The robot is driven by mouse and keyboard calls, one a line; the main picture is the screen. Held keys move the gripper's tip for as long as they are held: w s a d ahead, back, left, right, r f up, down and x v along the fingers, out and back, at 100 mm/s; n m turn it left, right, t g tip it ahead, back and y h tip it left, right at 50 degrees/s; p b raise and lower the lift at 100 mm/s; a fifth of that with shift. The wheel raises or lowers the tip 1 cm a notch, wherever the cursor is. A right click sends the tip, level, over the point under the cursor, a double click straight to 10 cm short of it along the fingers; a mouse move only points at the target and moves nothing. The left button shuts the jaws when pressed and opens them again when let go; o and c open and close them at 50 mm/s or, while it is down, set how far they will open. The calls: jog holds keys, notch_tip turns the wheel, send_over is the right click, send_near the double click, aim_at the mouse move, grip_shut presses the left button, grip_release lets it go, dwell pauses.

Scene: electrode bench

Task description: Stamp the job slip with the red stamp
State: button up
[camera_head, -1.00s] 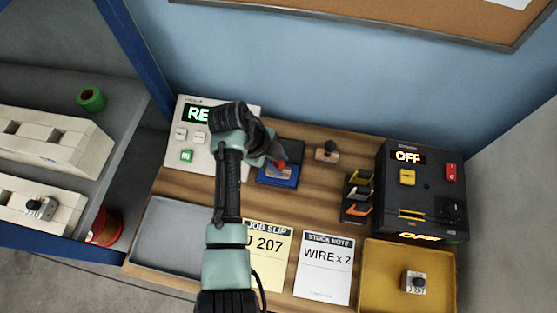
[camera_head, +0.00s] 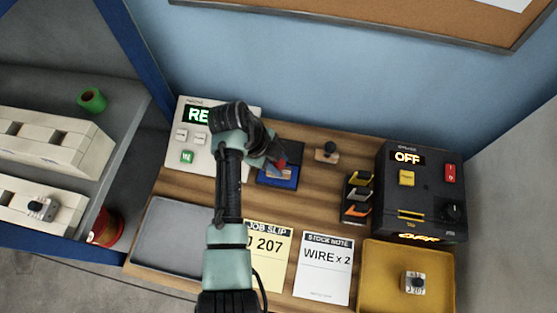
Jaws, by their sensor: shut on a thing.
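The yellow job slip (camera_head: 270,258), marked J 207, lies on the wooden bench, its left part hidden behind my arm. My gripper (camera_head: 272,155) is over the dark, open ink pad case with a blue front (camera_head: 279,182), behind the slip. It is shut on the red stamp (camera_head: 282,162), of which only a small red part shows. The stamp is at the pad, but I cannot tell whether it touches it. My wrist hides most of the fingers.
A dark-handled stamp (camera_head: 327,152) stands right of the pad. A white panel (camera_head: 188,137) stands left, a dark OFF machine (camera_head: 423,190) right. A stock note (camera_head: 326,268), a grey tray (camera_head: 170,235) and a yellow tray (camera_head: 385,275) lie in front. A small rack (camera_head: 357,198) stands mid-right.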

jog(key=shift+r+p, duration=2.4)
jog(key=shift+r, duration=0.9)
jog(key=shift+f, duration=0.1)
